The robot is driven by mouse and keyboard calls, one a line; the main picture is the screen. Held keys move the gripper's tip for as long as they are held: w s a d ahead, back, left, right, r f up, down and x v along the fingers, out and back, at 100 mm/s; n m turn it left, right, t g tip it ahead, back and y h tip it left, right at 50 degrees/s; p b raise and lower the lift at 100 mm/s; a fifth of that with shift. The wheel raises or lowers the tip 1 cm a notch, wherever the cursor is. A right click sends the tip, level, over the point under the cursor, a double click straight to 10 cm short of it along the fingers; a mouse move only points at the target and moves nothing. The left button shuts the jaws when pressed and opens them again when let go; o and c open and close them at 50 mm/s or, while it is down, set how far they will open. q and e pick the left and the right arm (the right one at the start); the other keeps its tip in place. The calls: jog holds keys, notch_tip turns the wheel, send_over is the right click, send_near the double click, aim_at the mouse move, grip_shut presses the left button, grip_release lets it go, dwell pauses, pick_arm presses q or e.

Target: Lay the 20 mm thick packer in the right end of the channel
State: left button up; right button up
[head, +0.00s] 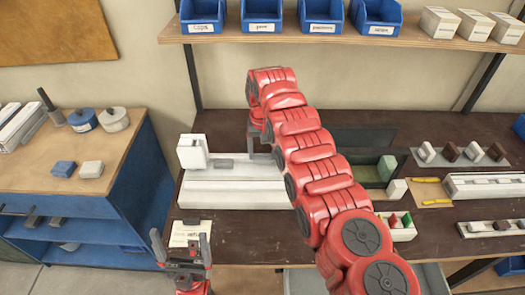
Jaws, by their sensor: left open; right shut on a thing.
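The long white channel (230,194) lies on the dark bench, with an upright white block (192,152) at its left end. A small grey piece (224,163) sits at its back edge, right of that block. My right arm reaches across the bench, covering the channel's right end. My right gripper (257,143) points down over the back of the channel, right of the grey piece. It is shut on a small piece, mostly hidden, whose thickness I cannot tell. My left gripper (182,245) is open and empty, fingers up, in front of the bench's left front edge.
A label card (190,233) lies at the bench's left front. A dark green box (372,172), a tray of coloured blocks (398,233), a mat with several small blocks (425,163) and another white channel (485,186) stand to the right. Blue bins line the shelf (300,39) above.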

jog(key=shift+f+b, duration=0.75)
jog(key=shift+f, duration=0.55)
jog(key=o, duration=1.4)
jog(key=shift+r, duration=0.2)
jog(key=shift+r+p, duration=0.9)
jog(key=shift+r, duration=1.6)
jog(key=shift+r+p, duration=1.35)
jog(key=shift+r, duration=0.05)
